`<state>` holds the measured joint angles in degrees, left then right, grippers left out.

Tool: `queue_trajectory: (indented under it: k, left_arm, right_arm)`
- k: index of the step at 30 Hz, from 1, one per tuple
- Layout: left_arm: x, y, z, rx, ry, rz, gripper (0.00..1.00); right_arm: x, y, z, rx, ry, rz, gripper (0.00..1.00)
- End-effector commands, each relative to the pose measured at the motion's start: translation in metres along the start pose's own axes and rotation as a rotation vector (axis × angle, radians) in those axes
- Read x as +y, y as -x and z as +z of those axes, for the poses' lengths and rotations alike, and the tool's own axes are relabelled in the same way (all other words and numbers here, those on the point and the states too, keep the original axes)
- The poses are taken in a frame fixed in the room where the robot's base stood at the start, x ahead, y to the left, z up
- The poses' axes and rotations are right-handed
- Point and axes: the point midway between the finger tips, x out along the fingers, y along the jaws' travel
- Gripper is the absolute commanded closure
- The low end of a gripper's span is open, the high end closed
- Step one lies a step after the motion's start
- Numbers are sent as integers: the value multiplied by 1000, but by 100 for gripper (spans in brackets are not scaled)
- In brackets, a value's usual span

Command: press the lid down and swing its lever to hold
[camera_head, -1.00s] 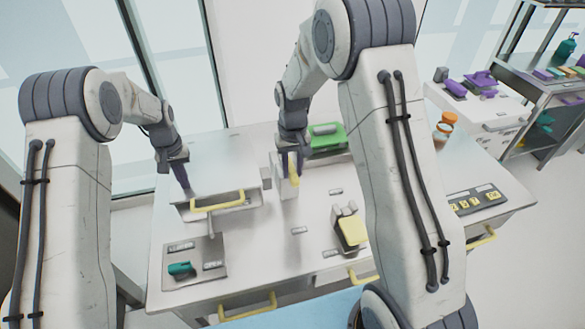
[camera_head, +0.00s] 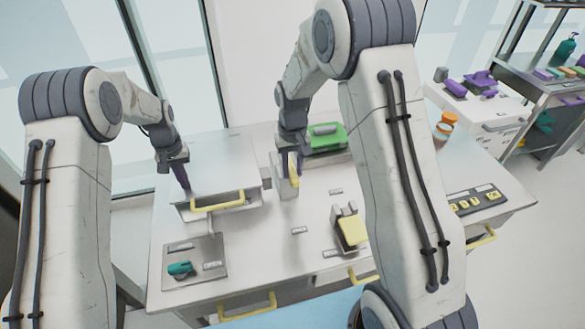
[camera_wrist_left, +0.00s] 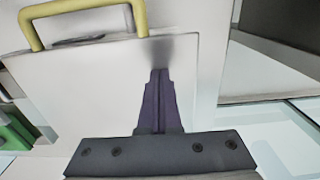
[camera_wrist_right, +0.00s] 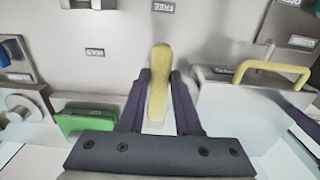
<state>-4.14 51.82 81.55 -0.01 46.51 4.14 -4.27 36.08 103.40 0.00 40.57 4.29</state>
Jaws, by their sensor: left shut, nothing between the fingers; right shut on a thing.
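The lid (camera_head: 220,158) is a flat pale panel with a yellow handle (camera_head: 218,201) along its front edge. My left gripper (camera_head: 186,192) is shut and empty, its tips pointing down at the lid's left part behind the handle. In the left wrist view the closed fingers (camera_wrist_left: 160,75) meet a dark shadow on the lid and look close to or touching it. The yellow lever (camera_head: 293,167) stands just right of the lid on a pale mount. My right gripper (camera_wrist_right: 158,78) is shut on the lever (camera_wrist_right: 158,95), with one purple finger on each side.
A green block (camera_head: 325,138) lies behind the lever. A panel with a teal knob (camera_head: 180,268) is at the front left. A yellow flap device (camera_head: 352,229) stands front right.

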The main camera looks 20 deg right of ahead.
Motion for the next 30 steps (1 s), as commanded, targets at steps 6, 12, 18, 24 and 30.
queue_trajectory:
  k: [6,12,18,24,30]
  left_arm:
    - [0,-6,4,-11,0,0,100]
    - [0,-6,4,-11,0,0,100]
    - [0,-6,4,-11,0,0,100]
    - [0,-6,4,-12,0,0,100]
    - [0,-6,4,-11,0,0,100]
  right_arm:
    - [0,0,-1,3,0,0,100]
    - [0,0,-1,3,0,0,100]
    - [1,1,-1,4,19,0,100]
    - [8,1,-2,4,98,0,100]
    - [19,1,-4,5,251,0,100]
